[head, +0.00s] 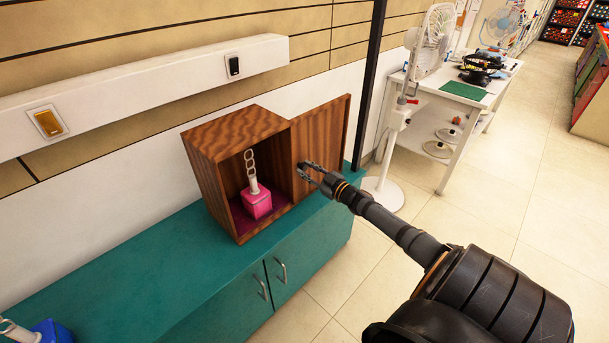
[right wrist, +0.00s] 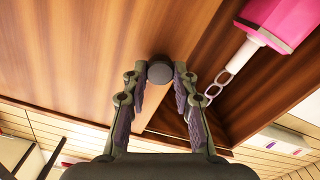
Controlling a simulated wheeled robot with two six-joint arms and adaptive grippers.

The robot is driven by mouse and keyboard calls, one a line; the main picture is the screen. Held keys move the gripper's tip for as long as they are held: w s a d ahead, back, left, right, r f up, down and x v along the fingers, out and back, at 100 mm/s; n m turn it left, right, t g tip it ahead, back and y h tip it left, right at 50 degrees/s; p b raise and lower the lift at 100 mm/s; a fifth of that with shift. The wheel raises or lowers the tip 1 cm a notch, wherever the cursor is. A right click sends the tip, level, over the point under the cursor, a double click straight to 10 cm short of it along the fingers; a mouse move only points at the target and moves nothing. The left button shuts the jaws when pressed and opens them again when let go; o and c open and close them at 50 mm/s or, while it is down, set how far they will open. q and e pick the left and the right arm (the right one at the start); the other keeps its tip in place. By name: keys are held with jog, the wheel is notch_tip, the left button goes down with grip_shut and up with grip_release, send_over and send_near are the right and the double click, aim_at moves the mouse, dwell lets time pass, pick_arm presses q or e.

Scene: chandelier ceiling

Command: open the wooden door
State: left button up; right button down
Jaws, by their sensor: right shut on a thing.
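The wooden door (head: 330,125) stands swung wide open at the right side of a small wooden box (head: 207,180) on the teal cabinet. My left gripper is not in view.
The teal cabinet top (head: 130,265) is mostly clear left of the box. A blue object (head: 50,333) lies at its near left end. A dark post (head: 370,80), a white fan (head: 434,40) and a white table (head: 450,90) stand to the right.

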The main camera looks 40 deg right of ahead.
jog(key=c, duration=1.1)
grip_release()
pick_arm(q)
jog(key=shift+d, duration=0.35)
pick_arm(e)
jog(key=shift+o, duration=0.3)
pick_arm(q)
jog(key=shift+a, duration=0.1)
pick_arm(e)
jog(key=shift+s, duration=0.15)
jog(key=s, duration=1.1)
jog(key=shift+s+d, duration=0.4)
jog(key=shift+d, duration=0.05)
